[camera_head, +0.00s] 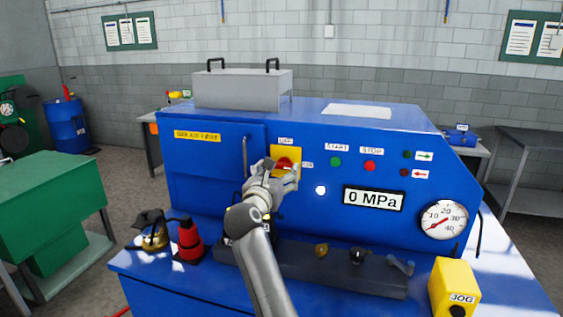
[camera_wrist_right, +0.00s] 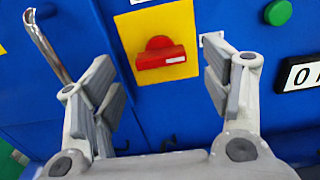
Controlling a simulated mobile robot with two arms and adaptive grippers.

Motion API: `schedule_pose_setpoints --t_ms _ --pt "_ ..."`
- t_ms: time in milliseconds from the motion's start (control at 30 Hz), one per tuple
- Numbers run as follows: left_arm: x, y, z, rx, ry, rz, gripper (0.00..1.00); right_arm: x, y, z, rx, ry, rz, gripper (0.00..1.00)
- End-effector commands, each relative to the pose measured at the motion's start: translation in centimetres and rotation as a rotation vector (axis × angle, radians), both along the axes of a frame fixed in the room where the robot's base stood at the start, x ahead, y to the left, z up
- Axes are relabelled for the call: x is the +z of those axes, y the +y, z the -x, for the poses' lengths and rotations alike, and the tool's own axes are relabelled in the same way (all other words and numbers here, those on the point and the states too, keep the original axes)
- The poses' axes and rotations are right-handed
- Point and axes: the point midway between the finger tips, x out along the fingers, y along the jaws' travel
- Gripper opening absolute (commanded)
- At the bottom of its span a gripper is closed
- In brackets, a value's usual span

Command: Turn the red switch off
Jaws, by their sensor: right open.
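The red switch (camera_head: 284,162) is a rotary knob on a yellow plate on the front of the blue machine. In the right wrist view the red switch (camera_wrist_right: 160,54) has its bar lying nearly level, toward the small white label (camera_wrist_right: 212,38) on its right. In the head view an OFF label (camera_head: 286,141) is above the plate. My right gripper (camera_head: 281,174) is in front of the switch and partly covers it. In the wrist view my right gripper (camera_wrist_right: 166,78) is open, its fingers left and right of the knob, with visible gaps. My left gripper is not in view.
A green button (camera_head: 336,162) and a red button (camera_head: 370,166) are right of the switch, above the 0 MPa display (camera_head: 374,199). A vertical door handle (camera_head: 245,157) is close on the left. A dark tray (camera_head: 340,272) lies below. A yellow JOG box (camera_head: 454,287) stands at the right.

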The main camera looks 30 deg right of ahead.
Motion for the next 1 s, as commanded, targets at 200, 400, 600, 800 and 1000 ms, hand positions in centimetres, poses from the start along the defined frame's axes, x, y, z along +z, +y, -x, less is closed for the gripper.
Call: schedule_pose_setpoints --t_ms 200,400,600,800,1000 --pt "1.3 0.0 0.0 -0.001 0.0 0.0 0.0 0.2 -2.2 -1.8 0.0 0.0 0.003 0.71" --pt "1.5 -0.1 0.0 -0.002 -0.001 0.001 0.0 0.0 -3.0 -2.5 0.0 0.0 0.001 0.71" --pt "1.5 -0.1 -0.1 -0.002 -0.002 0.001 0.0 -0.1 -3.0 -2.5 0.0 0.0 0.0 0.71" --pt "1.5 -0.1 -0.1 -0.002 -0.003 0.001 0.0 0.0 -3.0 -2.5 0.0 -0.001 0.001 0.56" --pt "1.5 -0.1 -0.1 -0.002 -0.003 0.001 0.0 0.0 -3.0 -2.5 0.0 0.0 0.001 0.3"
